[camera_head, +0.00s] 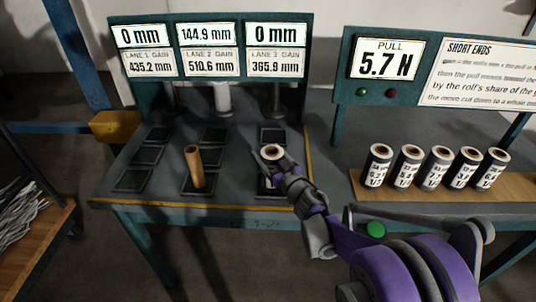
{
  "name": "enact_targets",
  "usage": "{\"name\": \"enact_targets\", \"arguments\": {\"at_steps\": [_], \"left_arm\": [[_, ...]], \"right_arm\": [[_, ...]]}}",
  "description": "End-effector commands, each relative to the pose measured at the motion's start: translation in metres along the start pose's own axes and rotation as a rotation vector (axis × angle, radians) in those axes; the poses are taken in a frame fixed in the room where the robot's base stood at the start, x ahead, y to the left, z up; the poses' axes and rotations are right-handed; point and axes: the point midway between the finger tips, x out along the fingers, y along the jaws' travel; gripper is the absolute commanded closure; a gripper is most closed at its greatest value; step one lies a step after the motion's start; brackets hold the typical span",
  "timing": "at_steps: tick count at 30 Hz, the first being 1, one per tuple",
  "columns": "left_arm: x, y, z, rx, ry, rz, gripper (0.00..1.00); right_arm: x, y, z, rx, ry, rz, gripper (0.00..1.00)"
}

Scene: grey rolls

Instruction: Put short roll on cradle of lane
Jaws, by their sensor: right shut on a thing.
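My right gripper (279,176) is shut on a dark short roll (271,152) with a pale end and a white label. The gripper partly covers the roll, which is upright at the near pad of the right-hand lane; I cannot tell whether it touches the pad. Dark square cradle pads (134,180) lie in three lanes on the grey table. A brown tube (194,166) stands, slightly tilted, on the middle lane's near pad. Several similar labelled rolls (408,166) stand in a row at the right. My left gripper is not in view.
A lane display board (211,50) reads 0 mm, 144.9 mm and 0 mm. A white cylinder (222,97) stands behind the middle lane. A pull display (387,59) reads 5.7 N. The rolls' wooden board (440,190) lies right of my arm. The left lane's pads are bare.

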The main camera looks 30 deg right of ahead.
Motion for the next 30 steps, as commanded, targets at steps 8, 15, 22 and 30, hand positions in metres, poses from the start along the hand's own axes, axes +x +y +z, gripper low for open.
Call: {"name": "enact_targets", "arguments": {"at_steps": [8, 15, 22, 30], "left_arm": [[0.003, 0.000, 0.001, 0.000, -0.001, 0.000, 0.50], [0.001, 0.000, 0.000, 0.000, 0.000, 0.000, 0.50], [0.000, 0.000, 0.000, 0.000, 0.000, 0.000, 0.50], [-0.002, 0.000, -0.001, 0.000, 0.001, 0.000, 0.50]], "right_arm": [[0.000, 0.000, 0.003, 0.000, 0.000, 0.000, 0.00], [0.000, 0.000, 0.001, 0.000, 0.000, 0.000, 0.00], [-0.030, 0.001, -0.001, -0.001, -0.001, 0.003, 0.00], [-0.088, 0.001, -0.001, -0.002, 0.000, 0.003, 0.00]]}}
